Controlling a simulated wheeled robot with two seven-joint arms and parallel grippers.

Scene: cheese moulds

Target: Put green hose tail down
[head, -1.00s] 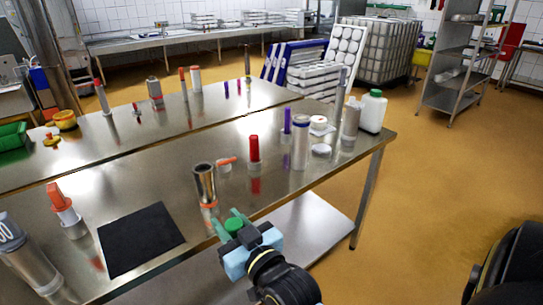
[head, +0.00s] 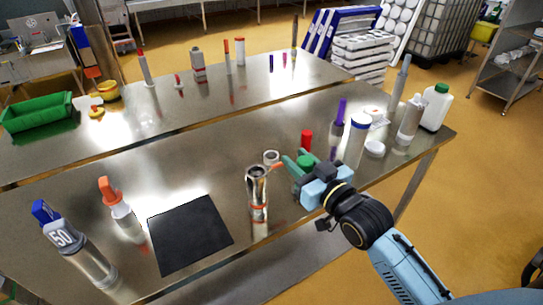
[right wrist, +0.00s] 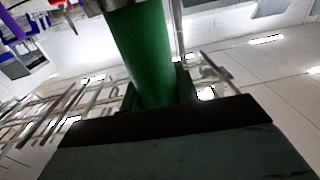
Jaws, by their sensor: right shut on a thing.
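The green hose tail (head: 305,160) is held between the fingers of my right gripper (head: 298,162), which is shut on it above the front part of the steel table. In the right wrist view its green cylindrical body (right wrist: 146,55) rises from between the jaws, with a metal part at the top edge. Most of it is hidden by the fingers in the head view. My left gripper is not in view.
Left of my gripper stands an open metal tube (head: 257,190); a red-topped piece (head: 306,139) stands just behind. A purple-topped piece (head: 339,115) and a blue-rimmed cylinder (head: 356,140) are to the right. A black mat (head: 190,235) lies bare on the steel table (head: 90,190).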

